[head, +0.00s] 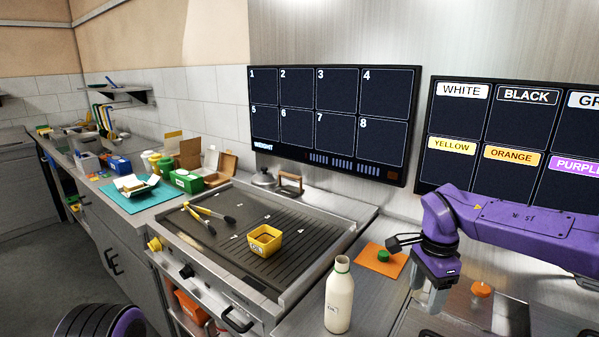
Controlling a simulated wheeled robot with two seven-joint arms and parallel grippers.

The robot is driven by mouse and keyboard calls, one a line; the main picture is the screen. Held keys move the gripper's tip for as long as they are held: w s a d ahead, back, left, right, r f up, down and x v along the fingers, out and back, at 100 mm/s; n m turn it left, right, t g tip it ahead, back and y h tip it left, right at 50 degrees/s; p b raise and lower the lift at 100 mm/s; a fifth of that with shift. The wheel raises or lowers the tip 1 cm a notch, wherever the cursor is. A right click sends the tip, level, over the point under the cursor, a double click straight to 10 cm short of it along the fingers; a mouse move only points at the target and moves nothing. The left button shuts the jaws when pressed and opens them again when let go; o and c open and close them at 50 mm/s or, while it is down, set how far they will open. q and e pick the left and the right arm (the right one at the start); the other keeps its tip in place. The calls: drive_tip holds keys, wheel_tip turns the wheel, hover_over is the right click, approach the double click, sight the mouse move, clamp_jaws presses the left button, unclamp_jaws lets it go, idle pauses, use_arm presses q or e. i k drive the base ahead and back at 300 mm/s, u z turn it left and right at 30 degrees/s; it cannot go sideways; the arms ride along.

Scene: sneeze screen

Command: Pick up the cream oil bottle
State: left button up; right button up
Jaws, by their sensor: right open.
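The cream oil bottle (339,297) stands upright on the steel counter, just right of the griddle's front right corner. It has a narrow neck and a small label, and nothing holds it. My right gripper (431,297), on the purple arm coming in from the right, points down to the right of the bottle. It is open and apart from the bottle, with clear space between them. Its fingertips are small and hard to make out. My left gripper is out of view; only a dark and purple part of mine shows at the bottom left.
A griddle (300,237) holds a yellow container (264,240) and yellow-handled tongs (212,214). An orange mat (373,266) with a small green item lies behind the bottle. An orange knob-like item (481,290) is right of my right gripper. Wall screens stand behind.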

sight(339, 285)
drive_tip(key=k, duration=1)
